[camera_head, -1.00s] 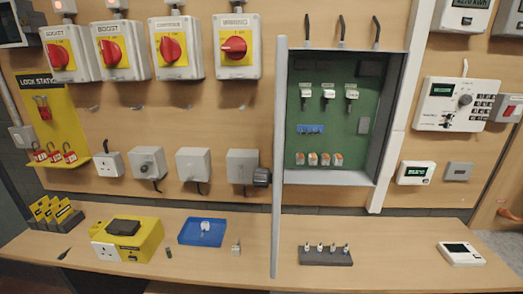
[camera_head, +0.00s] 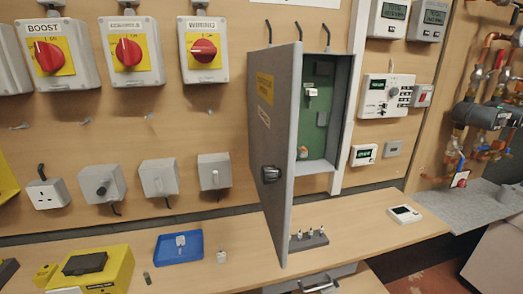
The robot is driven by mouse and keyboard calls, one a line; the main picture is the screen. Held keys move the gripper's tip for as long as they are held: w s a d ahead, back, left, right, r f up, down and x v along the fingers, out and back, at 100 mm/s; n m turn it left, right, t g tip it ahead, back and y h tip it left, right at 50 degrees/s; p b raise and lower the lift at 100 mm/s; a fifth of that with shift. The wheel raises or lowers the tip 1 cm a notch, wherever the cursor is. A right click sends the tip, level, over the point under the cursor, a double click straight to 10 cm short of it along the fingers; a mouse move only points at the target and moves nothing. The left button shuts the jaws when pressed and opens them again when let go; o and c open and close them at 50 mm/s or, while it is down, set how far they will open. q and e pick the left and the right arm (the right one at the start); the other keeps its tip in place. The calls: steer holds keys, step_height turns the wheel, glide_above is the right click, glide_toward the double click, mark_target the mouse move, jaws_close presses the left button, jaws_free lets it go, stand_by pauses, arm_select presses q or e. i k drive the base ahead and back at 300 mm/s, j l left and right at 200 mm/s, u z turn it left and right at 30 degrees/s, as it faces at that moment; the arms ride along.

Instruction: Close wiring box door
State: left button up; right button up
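The wiring box (camera_head: 343,110) is mounted on the wooden wall panel, with a grey frame and green interior. Its grey door (camera_head: 277,130) is hinged on the left and stands open, swung out toward me. The door hides the left part of the interior. A white component (camera_head: 311,92) and part of a lower terminal (camera_head: 303,152) show inside. Neither of my grippers is in view.
A wooden counter (camera_head: 230,262) runs below, holding a blue tray (camera_head: 180,246), a yellow box (camera_head: 100,268) and a dark terminal strip (camera_head: 309,240) near the door's lower edge. A grey drawer-like part with a handle (camera_head: 320,286) shows below the counter. Pipes (camera_head: 480,115) stand right.

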mark_target(277, 70)
steer(key=k+j+z, duration=0.2)
steer(key=j, duration=0.4)
steer(key=k+j+z, duration=0.2)
steer(key=j, duration=0.35)
steer(key=k+j+z, duration=0.15)
steer(key=k+j, duration=0.25)
steer(key=k+j+z, duration=0.2)
steer(key=k+j, duration=0.15)
steer(key=j, duration=0.2)
